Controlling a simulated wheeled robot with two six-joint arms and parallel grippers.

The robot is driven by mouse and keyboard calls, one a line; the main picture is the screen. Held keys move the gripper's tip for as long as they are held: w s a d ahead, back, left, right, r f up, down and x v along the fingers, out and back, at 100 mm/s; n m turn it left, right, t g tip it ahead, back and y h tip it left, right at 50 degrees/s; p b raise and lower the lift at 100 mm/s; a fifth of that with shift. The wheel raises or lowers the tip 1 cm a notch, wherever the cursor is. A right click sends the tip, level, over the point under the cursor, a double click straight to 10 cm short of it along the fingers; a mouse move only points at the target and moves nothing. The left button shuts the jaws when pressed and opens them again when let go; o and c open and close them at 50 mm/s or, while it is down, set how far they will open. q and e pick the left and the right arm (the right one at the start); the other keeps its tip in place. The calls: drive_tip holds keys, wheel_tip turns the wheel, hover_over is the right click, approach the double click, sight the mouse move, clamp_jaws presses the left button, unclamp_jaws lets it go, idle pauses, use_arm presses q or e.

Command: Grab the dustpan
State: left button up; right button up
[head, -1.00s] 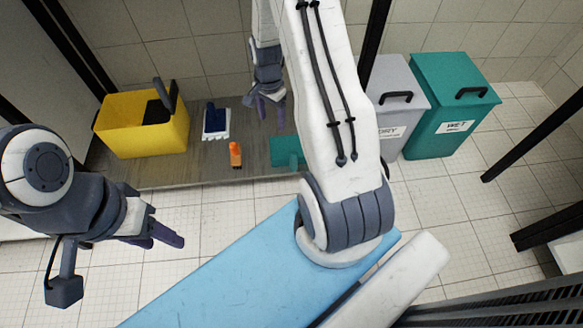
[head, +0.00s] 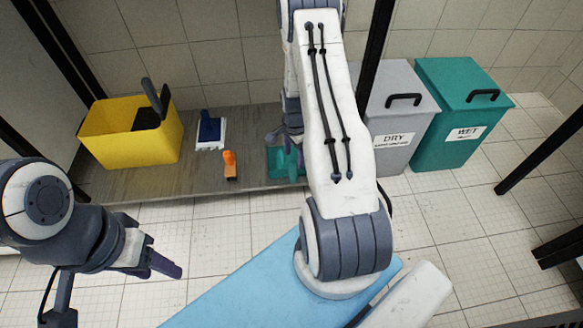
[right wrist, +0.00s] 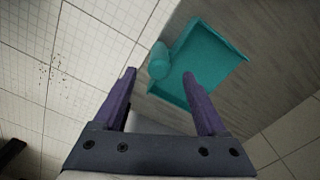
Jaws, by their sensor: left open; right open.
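The teal dustpan (head: 284,163) lies on the grey-brown board, partly hidden behind my right arm in the head view. In the right wrist view the dustpan (right wrist: 205,62) shows its flat pan and a short round handle (right wrist: 159,60). My right gripper (right wrist: 160,75) is open and empty above it, with the handle showing between the fingertips and the right finger overlapping the pan. In the head view the right gripper (head: 283,135) is just above the dustpan, mostly hidden by the arm. My left gripper (head: 165,265) is open and empty over the tiled floor at the left.
On the board (head: 190,180) stand a yellow bucket (head: 130,145), a blue and white brush (head: 211,130) and an orange-handled tool (head: 230,165). A grey DRY bin (head: 395,155) and a green WET bin (head: 455,145) stand to the right. Dark posts rise nearby.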

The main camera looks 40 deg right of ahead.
sight(294, 161)
wheel_tip(294, 161, down, 4)
drive_tip(key=shift+s+a+f+b, duration=0.1)
drive_tip(key=shift+a+b, duration=0.05)
drive_tip(key=shift+b, duration=1.05)
drive_tip(key=shift+c, duration=0.2)
clamp_jaws()
